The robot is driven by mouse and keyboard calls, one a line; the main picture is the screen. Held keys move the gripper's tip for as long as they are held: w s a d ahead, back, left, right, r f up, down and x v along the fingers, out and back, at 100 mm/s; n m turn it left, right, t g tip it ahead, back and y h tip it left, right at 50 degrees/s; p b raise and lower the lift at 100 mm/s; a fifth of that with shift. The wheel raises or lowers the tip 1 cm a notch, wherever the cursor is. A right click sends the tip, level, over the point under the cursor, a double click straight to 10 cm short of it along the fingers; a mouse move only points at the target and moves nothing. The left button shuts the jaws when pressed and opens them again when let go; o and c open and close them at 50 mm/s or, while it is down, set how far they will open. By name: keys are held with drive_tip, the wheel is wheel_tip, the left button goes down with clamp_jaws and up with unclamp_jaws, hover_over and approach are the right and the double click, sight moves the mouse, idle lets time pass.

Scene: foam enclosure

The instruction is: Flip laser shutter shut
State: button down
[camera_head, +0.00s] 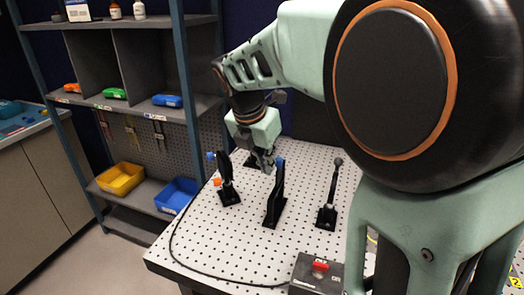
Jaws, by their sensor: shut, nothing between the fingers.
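My gripper (266,165) is over the white perforated table (217,240), shut and empty. Its tips are close to the upright black pieces; I cannot tell whether they touch one. A black upright piece (228,180) with blue and orange parts stands at the left. A thin black post (329,197) with a round head stands to the right. I cannot tell for certain which piece is the laser shutter, or its position.
A dark grey box (306,277) with a red switch sits at the table's front edge, with a black cable curving left from it. A shelf rack (140,187) with yellow and blue bins stands behind left. The table's front left is mostly clear.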

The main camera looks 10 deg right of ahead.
drive_tip(key=v, duration=1)
drive_tip(key=shift+s+a+p, duration=0.4)
drive_tip(key=shift+s, duration=0.05)
